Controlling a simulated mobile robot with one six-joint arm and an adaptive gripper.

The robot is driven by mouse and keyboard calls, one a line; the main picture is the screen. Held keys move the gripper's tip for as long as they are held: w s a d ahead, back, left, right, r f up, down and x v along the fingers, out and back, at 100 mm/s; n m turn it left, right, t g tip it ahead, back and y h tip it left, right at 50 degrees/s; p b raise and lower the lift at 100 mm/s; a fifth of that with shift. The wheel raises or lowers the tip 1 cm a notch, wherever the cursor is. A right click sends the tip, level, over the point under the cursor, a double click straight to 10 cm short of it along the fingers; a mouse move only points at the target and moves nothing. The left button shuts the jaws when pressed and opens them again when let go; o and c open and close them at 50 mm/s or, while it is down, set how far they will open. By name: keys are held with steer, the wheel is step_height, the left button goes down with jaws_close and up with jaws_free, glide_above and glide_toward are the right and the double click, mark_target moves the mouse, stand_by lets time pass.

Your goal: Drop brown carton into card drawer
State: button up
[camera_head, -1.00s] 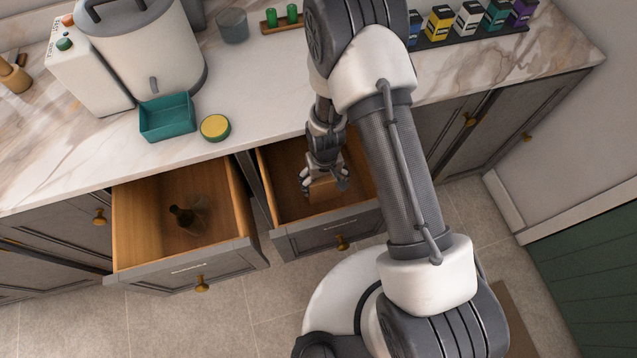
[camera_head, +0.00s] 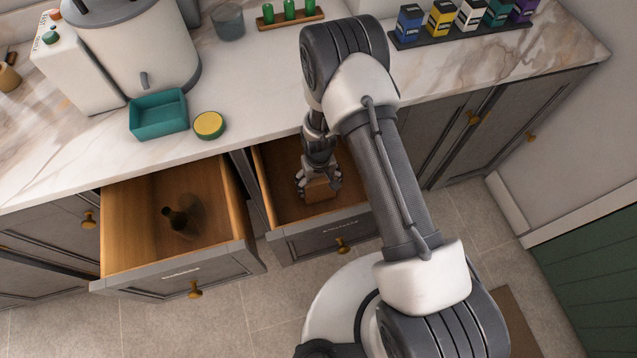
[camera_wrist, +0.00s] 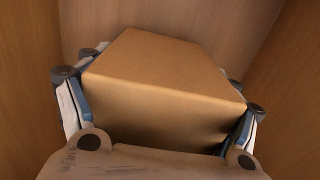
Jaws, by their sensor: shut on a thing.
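The brown carton (camera_head: 319,189) is a plain box held between the fingers of my gripper (camera_head: 318,183). In the wrist view the carton (camera_wrist: 165,88) fills the middle, with a finger pressed to each side. The gripper and carton are down inside the right open drawer (camera_head: 275,190), between its wooden walls. I cannot tell whether the carton touches the drawer floor. Labels on the drawer fronts are too small to read, so I cannot tell by name which is the card drawer.
A second open drawer (camera_head: 120,225) on the left holds a dark bottle-like object (camera_head: 180,217). On the counter above stand a teal tray (camera_head: 159,116), a round yellow-topped tin (camera_head: 209,125) and a large white canister (camera_head: 140,50). Small coloured boxes (camera_head: 440,18) line the back right.

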mark_target(318, 185)
steer(key=shift+f+b, duration=0.65)
steer(key=o, duration=0.9)
steer(key=shift+r, duration=0.1)
step_height(318, 185, up, 9)
steer(key=p, duration=0.3)
steer(key=shift+f+p, duration=0.2)
steer(key=shift+p, duration=0.2)
